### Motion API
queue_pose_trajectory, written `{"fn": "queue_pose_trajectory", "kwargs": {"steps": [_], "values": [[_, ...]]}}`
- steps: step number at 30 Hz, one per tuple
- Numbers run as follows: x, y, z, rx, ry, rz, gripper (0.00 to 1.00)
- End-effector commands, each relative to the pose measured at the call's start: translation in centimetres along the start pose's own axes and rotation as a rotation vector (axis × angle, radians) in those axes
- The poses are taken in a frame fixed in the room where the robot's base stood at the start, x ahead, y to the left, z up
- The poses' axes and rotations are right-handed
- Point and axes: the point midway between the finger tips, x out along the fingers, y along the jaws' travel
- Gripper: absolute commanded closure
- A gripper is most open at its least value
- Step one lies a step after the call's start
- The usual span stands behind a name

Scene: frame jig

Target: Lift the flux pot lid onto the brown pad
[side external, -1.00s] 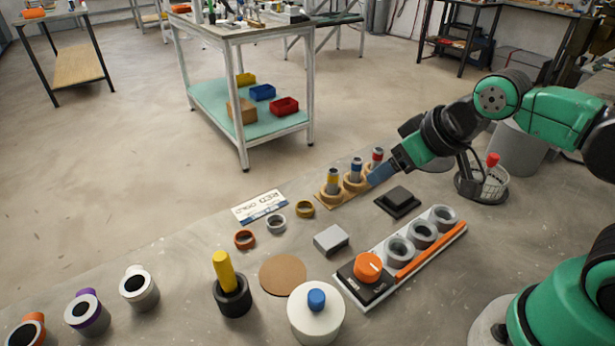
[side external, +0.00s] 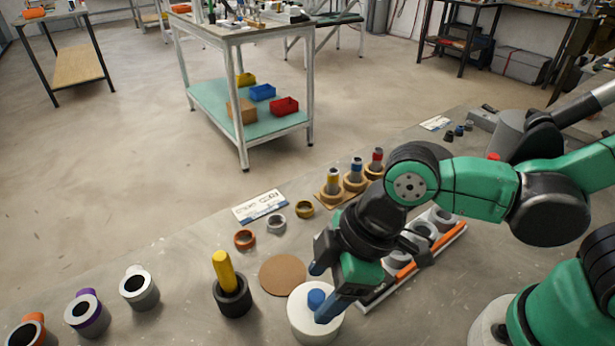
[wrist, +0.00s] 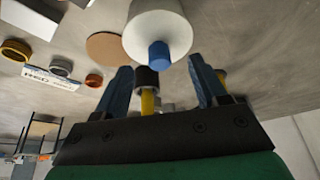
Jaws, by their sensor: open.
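The flux pot (side external: 306,333) is white and round, near the front of the bench. Its white lid (side external: 299,309) has a blue knob (side external: 316,297) on top and sits on the pot. The brown pad (side external: 282,276) is a flat, bare disc just behind the pot. My gripper (side external: 322,289) is open and empty close to the lid, its blue fingers on either side of the knob in the picture. In the wrist view the knob (wrist: 159,56) lies between the fingertips, or just beyond them. I cannot tell how deep the fingers reach around it.
A black holder with a yellow handle (side external: 222,270) stands left of the pad. Small rings (side external: 276,223) lie behind it. Behind my arm is a rack with an orange strip (side external: 430,255). Several mugs (side external: 139,288) stand at the left.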

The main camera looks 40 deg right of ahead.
Motion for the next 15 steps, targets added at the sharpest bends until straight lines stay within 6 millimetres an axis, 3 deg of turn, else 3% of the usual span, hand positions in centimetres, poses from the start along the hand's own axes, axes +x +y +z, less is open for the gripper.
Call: {"fn": "queue_pose_trajectory", "kwargs": {"steps": [6, 15], "values": [[1.2, 0.0, 0.0, 0.001, 0.000, 0.001, 0.35], [1.6, 0.0, 0.1, 0.001, 0.000, 0.001, 0.35]]}}
